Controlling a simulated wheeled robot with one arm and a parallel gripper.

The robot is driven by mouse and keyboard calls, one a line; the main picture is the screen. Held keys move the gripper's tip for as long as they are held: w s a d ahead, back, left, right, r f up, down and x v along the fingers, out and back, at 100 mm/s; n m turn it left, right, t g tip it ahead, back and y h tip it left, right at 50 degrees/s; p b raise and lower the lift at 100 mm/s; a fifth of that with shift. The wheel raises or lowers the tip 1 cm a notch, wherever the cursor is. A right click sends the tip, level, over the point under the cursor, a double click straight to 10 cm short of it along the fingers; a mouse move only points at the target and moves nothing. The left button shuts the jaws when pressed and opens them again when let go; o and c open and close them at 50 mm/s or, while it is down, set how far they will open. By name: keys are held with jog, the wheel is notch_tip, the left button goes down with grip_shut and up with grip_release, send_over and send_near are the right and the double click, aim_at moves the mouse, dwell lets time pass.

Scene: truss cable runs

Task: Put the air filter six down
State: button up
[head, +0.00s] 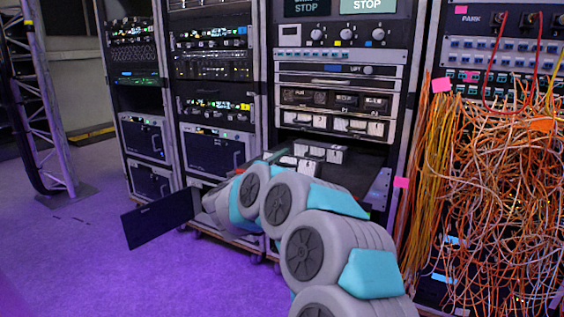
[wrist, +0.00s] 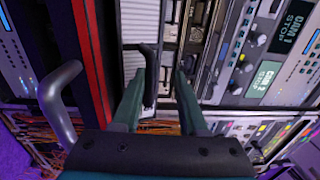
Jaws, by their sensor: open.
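My gripper (wrist: 160,76) is open in the wrist view, with its two fingers apart. A black bar handle (wrist: 149,78) stands between the fingers, nearer the left one. The handle is fixed at a pale ribbed panel (wrist: 138,22), which may be the air filter; no number can be read on it.
Equipment racks (head: 215,70) stand in a row behind the arm. A drawer (head: 345,172) is pulled out of the middle rack. Loose orange cables (head: 490,190) hang thickly at right. A truss (head: 40,100) stands at left. The purple floor (head: 80,255) is clear at left.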

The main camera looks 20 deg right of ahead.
jog(key=v, duration=1.2)
jog(key=shift+b, duration=0.3)
